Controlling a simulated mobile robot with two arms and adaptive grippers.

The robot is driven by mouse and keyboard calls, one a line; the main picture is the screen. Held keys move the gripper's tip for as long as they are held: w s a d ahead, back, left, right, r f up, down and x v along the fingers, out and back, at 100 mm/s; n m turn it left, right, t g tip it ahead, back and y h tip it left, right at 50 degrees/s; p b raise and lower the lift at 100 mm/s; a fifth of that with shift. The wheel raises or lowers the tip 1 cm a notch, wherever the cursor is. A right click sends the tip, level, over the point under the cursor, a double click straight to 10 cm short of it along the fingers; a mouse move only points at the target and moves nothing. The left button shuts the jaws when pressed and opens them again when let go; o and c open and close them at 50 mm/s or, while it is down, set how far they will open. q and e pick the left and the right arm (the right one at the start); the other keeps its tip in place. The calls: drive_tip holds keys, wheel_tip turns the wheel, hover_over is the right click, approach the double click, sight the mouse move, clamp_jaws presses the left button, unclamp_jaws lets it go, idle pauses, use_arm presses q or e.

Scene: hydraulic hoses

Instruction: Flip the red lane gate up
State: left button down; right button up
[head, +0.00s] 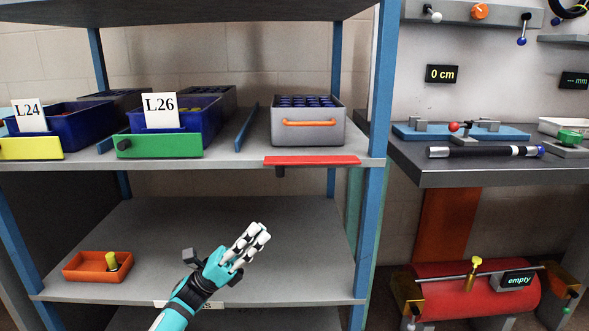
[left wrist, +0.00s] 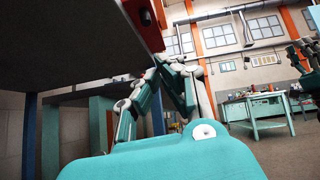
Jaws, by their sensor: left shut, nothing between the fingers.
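The red lane gate (head: 312,161) shows as a thin red strip at the upper shelf's front edge, folded down flat in front of the grey bin (head: 308,130). A dark knob (head: 280,172) hangs under its left part. My left gripper (head: 262,232) is shut and empty, below and left of the red gate, apart from it in the head view. In the left wrist view the fingers (left wrist: 167,62) point toward a red piece with a dark part at the top, which looks like the gate's underside (left wrist: 146,25). My right gripper is not in view.
A green gate (head: 160,145) and a yellow gate (head: 30,148) stand upright before blue bins. An orange tray (head: 97,267) sits on the lower shelf, otherwise mostly clear. A blue post (head: 378,140) stands right of the red gate. A workbench (head: 480,173) lies farther right.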

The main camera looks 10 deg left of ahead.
use_arm(q)
approach(309, 164)
drive_tip(key=w+d+f, duration=0.1)
drive_tip(key=d, duration=0.2)
drive_tip(key=shift+w+d+r+b, duration=0.1)
drive_tip(key=shift+w+r+b, duration=0.15)
drive_tip(key=shift+r, duration=0.8)
drive_tip(key=shift+w+r+b, duration=0.2)
drive_tip(key=shift+r+b, duration=0.05)
drive_tip(key=shift+r, duration=0.8)
